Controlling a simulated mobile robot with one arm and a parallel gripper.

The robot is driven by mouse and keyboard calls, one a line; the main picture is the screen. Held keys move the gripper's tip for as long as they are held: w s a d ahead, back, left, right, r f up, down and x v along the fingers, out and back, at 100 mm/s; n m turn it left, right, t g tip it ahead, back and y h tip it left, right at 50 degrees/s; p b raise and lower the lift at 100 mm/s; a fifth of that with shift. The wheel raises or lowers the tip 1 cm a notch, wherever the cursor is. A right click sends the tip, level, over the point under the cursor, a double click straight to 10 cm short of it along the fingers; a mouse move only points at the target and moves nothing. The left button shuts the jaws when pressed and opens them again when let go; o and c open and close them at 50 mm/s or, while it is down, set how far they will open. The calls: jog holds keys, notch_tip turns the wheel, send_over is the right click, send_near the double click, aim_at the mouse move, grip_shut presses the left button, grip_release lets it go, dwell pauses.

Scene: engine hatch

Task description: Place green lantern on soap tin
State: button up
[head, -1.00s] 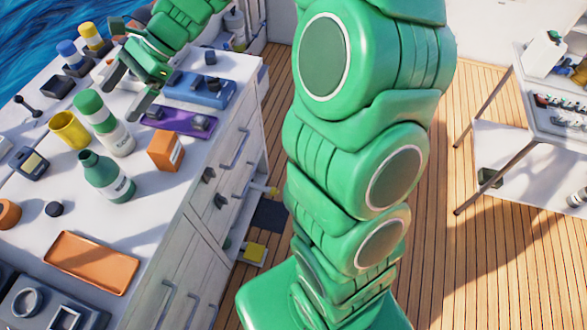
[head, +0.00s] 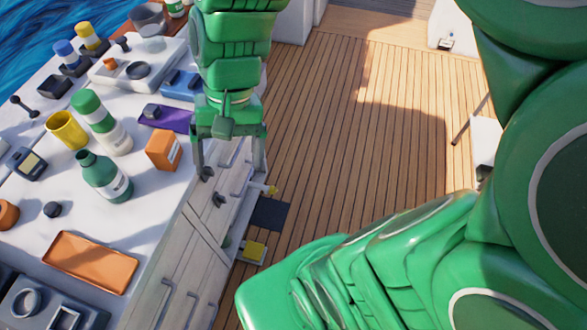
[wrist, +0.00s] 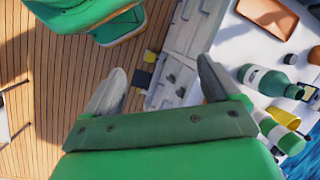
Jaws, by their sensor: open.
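I cannot pick out a green lantern or a soap tin for certain in either view. My gripper (head: 229,165) is open and empty, with its fingers pointing down beside the counter's edge, in front of the drawer fronts. In the wrist view my gripper (wrist: 162,75) has its fingers wide apart, with only the deck and cabinet far below between them.
An orange box (head: 163,150) stands near the counter edge, by a purple mat (head: 168,117). A yellow cup (head: 66,130) and an orange tray (head: 91,262) are further left. A yellow block (head: 254,252) is low by the cabinet.

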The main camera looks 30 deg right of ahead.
jog(key=s+d+n+h, duration=0.2)
jog(key=s+d+h, duration=0.1)
jog(key=s+d, duration=0.4)
jog(key=shift+s+d+f+n, duration=0.3)
jog(key=shift+s+d+f, duration=0.1)
jog(key=shift+d, duration=0.2)
